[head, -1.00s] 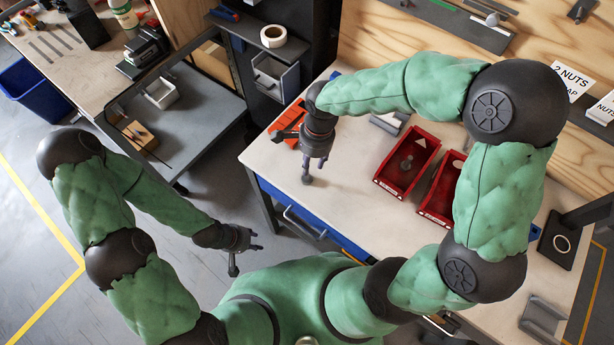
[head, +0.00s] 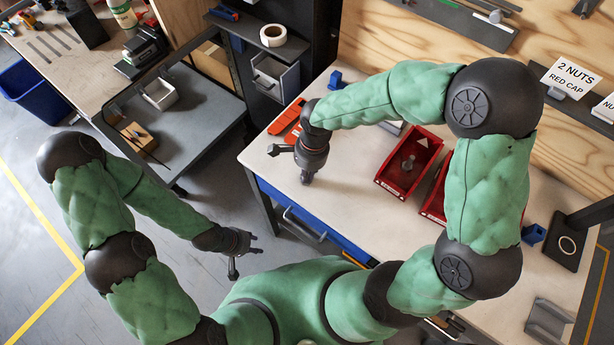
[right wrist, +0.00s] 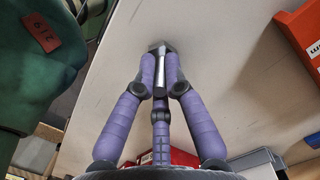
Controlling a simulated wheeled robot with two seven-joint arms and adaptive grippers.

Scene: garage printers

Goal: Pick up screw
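A metal screw with a dark hexagonal head (right wrist: 157,46) and a bright shank shows in the right wrist view, over the pale tabletop. My right gripper (right wrist: 161,72) has its purple fingers close together on both sides of the shank, with the third finger behind. In the head view, my right gripper (head: 307,179) points down at the workbench's left part, and the screw is too small to tell there. My left gripper (head: 245,262) hangs over the floor left of the workbench, with its fingers spread and empty.
A red bin (head: 390,188) holding a bolt-like piece stands right of my right gripper. A second red bin (head: 432,207) is partly behind my arm. Orange items (head: 287,117) lie at the bench's back left. Bare tabletop (head: 345,215) lies in front of the bins.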

